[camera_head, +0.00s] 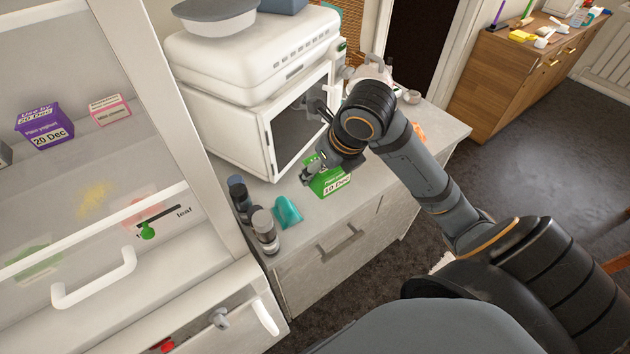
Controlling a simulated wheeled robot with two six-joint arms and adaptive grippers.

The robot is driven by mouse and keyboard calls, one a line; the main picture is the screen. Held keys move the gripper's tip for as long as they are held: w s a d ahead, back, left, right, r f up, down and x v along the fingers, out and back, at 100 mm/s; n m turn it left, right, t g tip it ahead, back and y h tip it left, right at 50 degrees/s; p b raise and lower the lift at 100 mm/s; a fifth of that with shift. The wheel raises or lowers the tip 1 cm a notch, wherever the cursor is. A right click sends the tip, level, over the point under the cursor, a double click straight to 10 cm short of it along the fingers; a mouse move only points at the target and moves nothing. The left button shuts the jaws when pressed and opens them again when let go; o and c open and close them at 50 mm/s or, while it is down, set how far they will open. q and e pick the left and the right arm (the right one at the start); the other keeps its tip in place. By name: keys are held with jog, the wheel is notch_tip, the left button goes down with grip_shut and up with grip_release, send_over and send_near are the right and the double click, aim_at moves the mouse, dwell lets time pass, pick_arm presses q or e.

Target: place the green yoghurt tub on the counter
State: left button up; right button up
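The green yoghurt tub (329,183), with a white label reading 10 Dec, is at the counter (370,178), near its front edge and in front of the white microwave. I cannot tell whether its base touches the counter top. My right gripper (318,170) is right at the tub, its fingers at the tub's upper part and left side. The wrist hides part of the grip, so I cannot tell whether the fingers are closed on it. My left gripper is out of view.
A teal object (287,212) and dark and grey jars (264,231) stand left of the tub. The microwave (255,125) is behind. On the left, a fridge holds a purple yoghurt tub (45,127) and a pink packet (110,110). A wooden sideboard (510,75) is far right.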

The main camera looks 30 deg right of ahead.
jog(key=w+d+f+b, duration=0.2)
jog(key=w, duration=0.1)
jog(key=w+d+f+b, duration=0.2)
jog(key=w+f+b, duration=0.1)
jog(key=w, duration=0.1)
jog(key=w+d+f+b, duration=0.2)
jog(key=w+f+b, duration=0.1)
jog(key=w, duration=0.1)
jog(key=shift+d+f, duration=0.25)
jog(key=shift+d, duration=0.1)
jog(key=shift+w+d+f, duration=0.1)
jog(key=shift+f, duration=0.05)
jog(key=shift+w+d+f, duration=0.1)
jog(key=shift+w+f, duration=0.1)
jog(key=shift+f, duration=0.8)
jog(key=shift+w+d+f, duration=0.1)
jog(key=shift+w+f, duration=0.05)
jog(key=shift+f, duration=0.8)
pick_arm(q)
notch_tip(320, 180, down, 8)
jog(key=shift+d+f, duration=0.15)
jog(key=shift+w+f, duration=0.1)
pick_arm(e)
jog(key=shift+f, duration=0.1)
